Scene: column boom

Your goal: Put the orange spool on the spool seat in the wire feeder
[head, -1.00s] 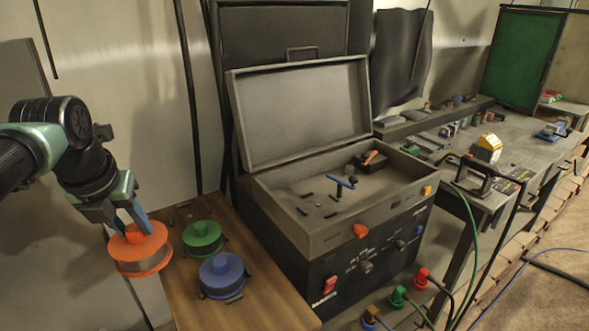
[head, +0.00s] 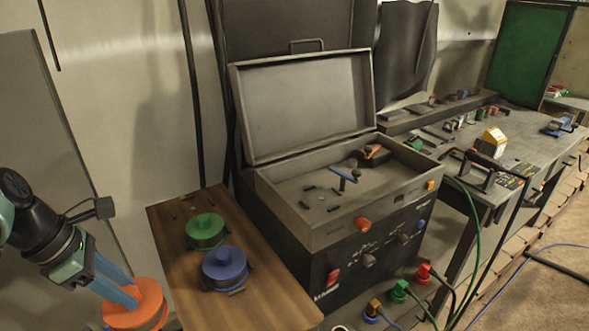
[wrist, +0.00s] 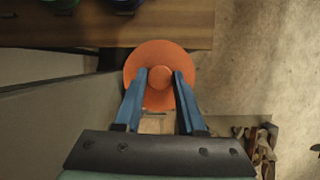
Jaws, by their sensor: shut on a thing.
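The orange spool (head: 136,306) is at the lower left of the head view, off the front left edge of the wooden table. My gripper (head: 128,292) has its blue fingers shut on the spool's top knob; the wrist view shows the knob between the fingertips (wrist: 160,76). The spool is clear of the tabletop in the wrist view. The wire feeder (head: 320,232) is the dark box with its lid open, in the middle of the head view. Inside its tray stands a small post with a blue handle (head: 344,176). I cannot tell for sure which part is the spool seat.
A green spool (head: 205,231) and a blue spool (head: 225,268) stand on the wooden table (head: 270,303), left of the feeder. The raised lid (head: 305,108) stands at the feeder's back. A workbench (head: 520,150) with small items is at right. Plugs and cables lie before the feeder.

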